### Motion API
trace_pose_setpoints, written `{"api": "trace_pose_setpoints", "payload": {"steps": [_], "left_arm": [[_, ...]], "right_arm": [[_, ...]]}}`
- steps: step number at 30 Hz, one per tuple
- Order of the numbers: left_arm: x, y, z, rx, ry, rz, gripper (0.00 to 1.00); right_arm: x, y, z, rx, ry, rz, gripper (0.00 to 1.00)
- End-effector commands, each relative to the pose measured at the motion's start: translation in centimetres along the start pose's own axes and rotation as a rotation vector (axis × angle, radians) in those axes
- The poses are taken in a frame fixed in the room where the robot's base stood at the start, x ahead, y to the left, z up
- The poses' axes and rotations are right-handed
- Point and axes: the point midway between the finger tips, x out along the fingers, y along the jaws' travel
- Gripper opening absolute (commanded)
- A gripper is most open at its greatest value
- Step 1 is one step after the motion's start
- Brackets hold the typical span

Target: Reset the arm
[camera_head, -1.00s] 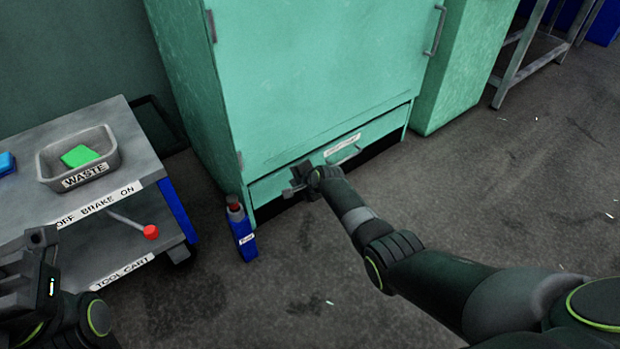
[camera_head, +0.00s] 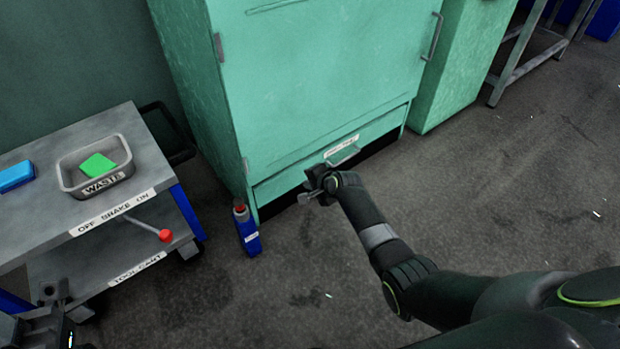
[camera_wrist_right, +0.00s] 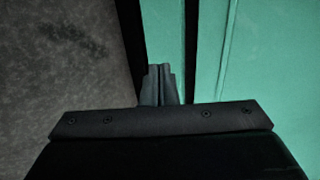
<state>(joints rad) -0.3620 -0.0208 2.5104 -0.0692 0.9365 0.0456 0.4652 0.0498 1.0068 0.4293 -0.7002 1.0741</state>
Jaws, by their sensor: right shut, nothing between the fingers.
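My right arm reaches in from the lower right in the head view. Its gripper (camera_head: 308,193) is shut and empty, in front of the low drawer (camera_head: 300,180) of the green cabinet (camera_head: 320,85). In the right wrist view the closed fingers (camera_wrist_right: 159,85) show against the green cabinet front (camera_wrist_right: 260,60) and a dark gap. I cannot tell whether they touch the cabinet. My left gripper (camera_head: 55,295) shows only in part at the lower left edge, and its fingers are not clear.
A grey tool cart (camera_head: 40,228) stands at the left with a waste bin (camera_head: 122,175) holding a green piece (camera_head: 97,164). A blue item (camera_head: 15,177) lies beside it. A blue bottle (camera_head: 248,238) stands on the floor by the cabinet. The floor (camera_head: 480,190) at the right is clear.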

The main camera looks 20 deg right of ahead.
Motion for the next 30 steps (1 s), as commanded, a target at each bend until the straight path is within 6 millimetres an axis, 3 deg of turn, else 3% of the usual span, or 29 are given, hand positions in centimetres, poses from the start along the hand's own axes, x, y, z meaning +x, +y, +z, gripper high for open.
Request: {"api": "trace_pose_setpoints", "payload": {"steps": [11,14,17,23,26,30], "left_arm": [[0.2,0.0,-0.1,-0.005,-0.004,0.007,0.32],[0.3,0.0,0.0,-0.004,-0.006,0.008,0.32],[0.6,0.0,0.0,-0.002,-0.009,0.012,0.32],[1.0,0.1,0.0,0.002,-0.018,0.022,0.32],[1.2,0.1,0.1,0.005,-0.022,0.027,0.32],[1.5,0.1,0.1,0.008,-0.028,0.034,0.32]], "right_arm": [[-0.7,-0.2,-0.2,-0.017,0.015,-0.023,0.00],[-1.9,-1.3,-0.9,-0.080,0.070,-0.105,0.00],[-4.7,-3.4,-2.1,-0.191,0.180,-0.250,0.00],[-14.8,-8.1,-3.9,-0.469,0.506,-0.577,0.00],[-21.4,-9.8,-3.9,-0.602,0.697,-0.720,0.00],[-31.9,-11.4,-2.7,-0.772,0.991,-0.897,0.00]]}}
